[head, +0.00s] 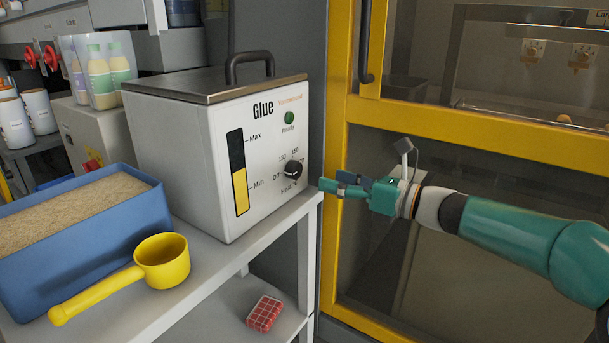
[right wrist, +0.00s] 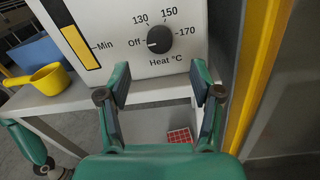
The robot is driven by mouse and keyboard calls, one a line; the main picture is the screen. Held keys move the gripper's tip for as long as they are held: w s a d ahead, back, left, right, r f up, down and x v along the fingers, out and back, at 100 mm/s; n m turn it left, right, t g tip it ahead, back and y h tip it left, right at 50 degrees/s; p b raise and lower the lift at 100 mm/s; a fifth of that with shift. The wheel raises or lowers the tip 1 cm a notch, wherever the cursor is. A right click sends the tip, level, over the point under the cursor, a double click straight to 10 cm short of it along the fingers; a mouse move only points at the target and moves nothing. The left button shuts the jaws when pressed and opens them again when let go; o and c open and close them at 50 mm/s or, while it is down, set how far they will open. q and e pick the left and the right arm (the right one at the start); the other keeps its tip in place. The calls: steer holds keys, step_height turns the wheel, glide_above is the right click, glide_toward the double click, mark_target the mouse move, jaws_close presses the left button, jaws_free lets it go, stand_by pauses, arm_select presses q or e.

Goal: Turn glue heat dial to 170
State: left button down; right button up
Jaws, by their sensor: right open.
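The glue heat dial (head: 293,169) is a round black knob on the front of the white glue tank (head: 185,160). In the right wrist view the dial (right wrist: 160,39) sits among the marks Off, 130, 150 and 170, and its pale pointer line faces left, toward Off. My right gripper (head: 328,187) is to the right of the dial in the head view, apart from it. In the right wrist view its two fingers (right wrist: 160,84) are spread with nothing between them, below the dial in the picture. My left gripper does not show in the head view.
A blue bin of pellets (head: 150,205) and a yellow scoop (head: 163,262) stand left of the tank on the grey shelf (head: 215,275). A red checked block (head: 264,313) lies on the lower shelf. A yellow machine frame (head: 465,125) rises at the right.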

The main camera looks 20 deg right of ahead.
mark_target(299, 170)
steer(key=x, duration=0.8)
steer(key=shift+d, duration=0.1)
steer(key=c, duration=1.1)
steer(key=shift+c, duration=0.2)
